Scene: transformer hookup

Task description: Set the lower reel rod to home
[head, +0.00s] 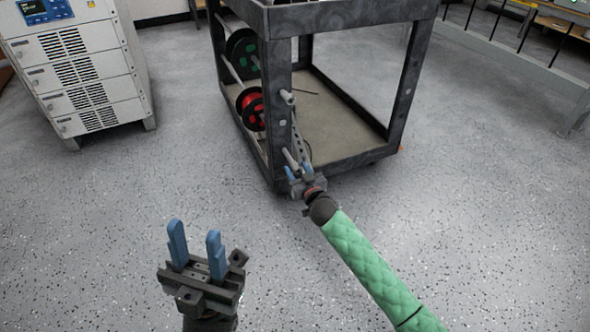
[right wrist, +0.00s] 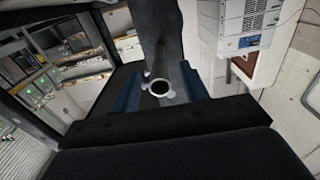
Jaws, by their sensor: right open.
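The lower reel rod (head: 291,158) sticks out of the front corner post of the dark cart, low down; the red reel (head: 251,108) sits on the cart's lower level behind it. My right gripper (head: 300,171) is open at this rod's protruding end. In the right wrist view a light, hollow round rod end (right wrist: 158,88) lies between my two blue fingers, with gaps visible on both sides. My left gripper (head: 196,252) is open and empty, above the floor away from the cart.
An upper rod end (head: 287,97) protrudes higher on the same post, and a green reel (head: 243,50) sits above the red one. The cart frame (head: 398,95) stands around a beige shelf. A white cabinet (head: 80,70) stands at left. The floor in front is clear.

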